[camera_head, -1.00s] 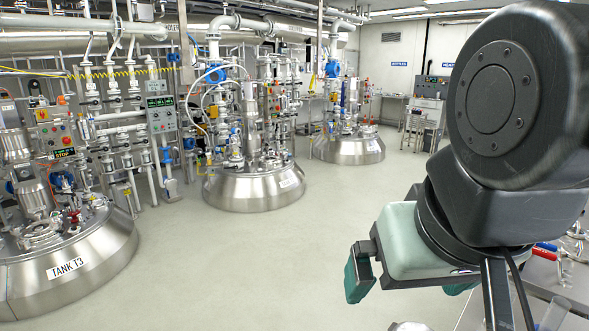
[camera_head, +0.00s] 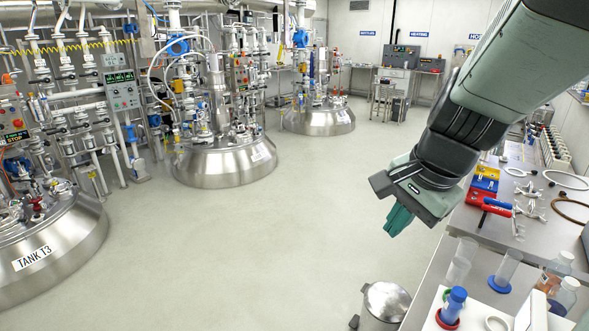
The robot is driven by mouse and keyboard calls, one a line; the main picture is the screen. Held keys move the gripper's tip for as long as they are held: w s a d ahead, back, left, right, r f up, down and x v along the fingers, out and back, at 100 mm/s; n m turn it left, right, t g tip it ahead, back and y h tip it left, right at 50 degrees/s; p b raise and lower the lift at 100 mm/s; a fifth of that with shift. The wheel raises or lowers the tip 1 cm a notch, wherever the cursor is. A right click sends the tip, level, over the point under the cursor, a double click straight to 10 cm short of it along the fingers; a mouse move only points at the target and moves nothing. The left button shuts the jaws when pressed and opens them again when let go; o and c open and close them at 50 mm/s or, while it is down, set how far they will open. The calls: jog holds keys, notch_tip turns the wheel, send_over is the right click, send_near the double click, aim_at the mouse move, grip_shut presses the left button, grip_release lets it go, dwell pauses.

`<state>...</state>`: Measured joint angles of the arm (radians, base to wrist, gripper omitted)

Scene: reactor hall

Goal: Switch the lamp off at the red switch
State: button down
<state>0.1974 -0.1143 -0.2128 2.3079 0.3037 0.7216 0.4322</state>
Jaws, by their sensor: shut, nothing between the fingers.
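My gripper (camera_head: 398,220) hangs in the right half of the head view, to the left of the bench edge. Its green fingers are together and point down over the open floor, with nothing held. I cannot make out a lamp or a switch for it with certainty. My arm covers part of the bench and back wall on the right.
A steel bench (camera_head: 515,230) on the right holds red, yellow and blue blocks (camera_head: 484,182), clamps, clear cylinders (camera_head: 506,268) and bottles (camera_head: 563,297). A pedal bin (camera_head: 385,303) stands beside it. Steel tanks (camera_head: 225,165) stand on the left; the middle floor is clear.

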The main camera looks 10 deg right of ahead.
jog(key=s+d+f+m+g, duration=0.2)
jog(key=d+f+m, duration=1.3)
jog(key=d+f, duration=0.2)
jog(key=shift+s+d+f, duration=0.3)
jog(key=shift+d+f, duration=0.05)
jog(key=shift+f, duration=0.55)
jog(key=f, duration=0.4)
jog(key=w+a+f, duration=0.1)
jog(key=f, duration=0.8)
jog(key=shift+w+a+f, duration=0.25)
jog(key=shift+a+f, duration=0.05)
jog(key=shift+f, duration=0.1)
